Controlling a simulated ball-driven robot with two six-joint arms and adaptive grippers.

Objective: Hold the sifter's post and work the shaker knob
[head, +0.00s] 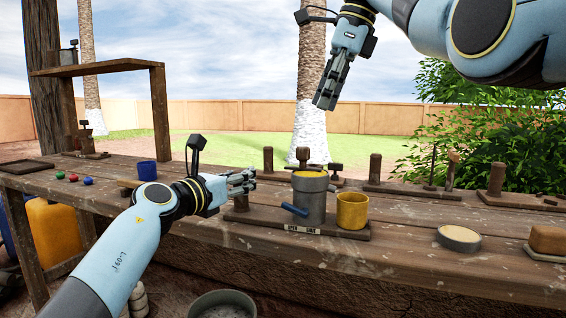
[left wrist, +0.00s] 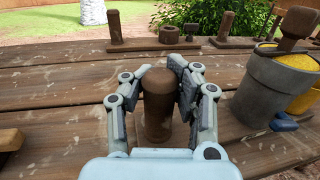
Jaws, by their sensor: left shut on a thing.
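The sifter is a grey drum (head: 312,208) with yellow material at its top, standing on a wooden base on the bench. A brown shaker knob (head: 303,154) rises at its top and also shows in the left wrist view (left wrist: 298,22). A blue lever (head: 294,209) sticks out at the drum's lower left. My left gripper (head: 249,181) is shut around the brown round-topped post (left wrist: 158,100) left of the drum, a finger on each side. My right gripper (head: 325,98) hangs empty in the air above and behind the sifter; its finger gap is unclear.
A yellow cup (head: 352,210) stands against the drum's right side. A round pale dish (head: 459,238) and a brown block (head: 547,240) lie to the right. Posts on wooden bases stand behind. A blue cup (head: 147,170) and small coloured balls are at left.

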